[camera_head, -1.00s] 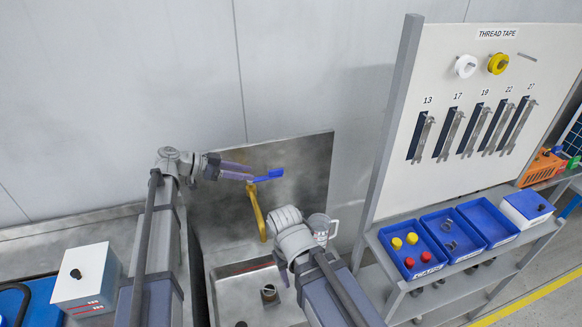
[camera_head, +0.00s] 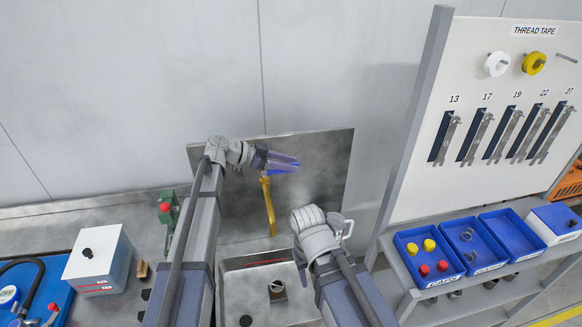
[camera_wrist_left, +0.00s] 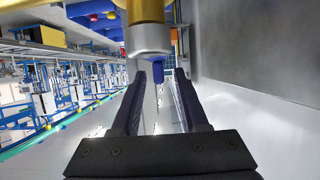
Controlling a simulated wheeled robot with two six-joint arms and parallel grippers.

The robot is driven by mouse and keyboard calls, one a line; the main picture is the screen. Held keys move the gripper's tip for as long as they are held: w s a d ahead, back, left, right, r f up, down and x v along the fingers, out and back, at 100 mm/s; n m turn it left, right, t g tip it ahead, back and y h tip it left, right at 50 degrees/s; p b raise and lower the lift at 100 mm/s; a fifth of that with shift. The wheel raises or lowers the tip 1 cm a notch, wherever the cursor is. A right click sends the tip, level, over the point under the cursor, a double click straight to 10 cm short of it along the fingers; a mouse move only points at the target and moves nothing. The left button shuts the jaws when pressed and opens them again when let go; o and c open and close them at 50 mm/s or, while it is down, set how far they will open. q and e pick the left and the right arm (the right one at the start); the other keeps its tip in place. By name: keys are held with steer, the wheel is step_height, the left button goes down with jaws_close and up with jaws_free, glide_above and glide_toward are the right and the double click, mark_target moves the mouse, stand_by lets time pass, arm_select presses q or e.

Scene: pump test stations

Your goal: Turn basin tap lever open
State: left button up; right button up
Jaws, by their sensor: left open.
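The yellow basin tap (camera_head: 268,205) stands against the steel splashback above the basin. Its blue lever (camera_head: 283,170) is mostly hidden by my left gripper (camera_head: 291,162) in the head view. In the left wrist view the yellow tap body (camera_wrist_left: 145,10) with a silver collar is at the top. A small blue part, likely the lever, (camera_wrist_left: 158,72) shows between the two open fingers (camera_wrist_left: 164,80). I cannot tell whether either finger touches it. My right gripper (camera_head: 302,272) points down over the basin's right side; its fingers are partly hidden by its wrist.
The steel basin (camera_head: 240,265) holds a small dark-topped fitting (camera_head: 277,290). A white box with a black knob (camera_head: 98,262) stands left. A shelf with blue bins (camera_head: 430,285) and a tool board (camera_head: 490,190) stand right.

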arm_select(q)
steer(key=shift+w+d+f, duration=0.1)
steer(key=shift+d+f, duration=0.05)
steer(key=shift+d, duration=0.3)
jaws_close()
stand_by(1.2)
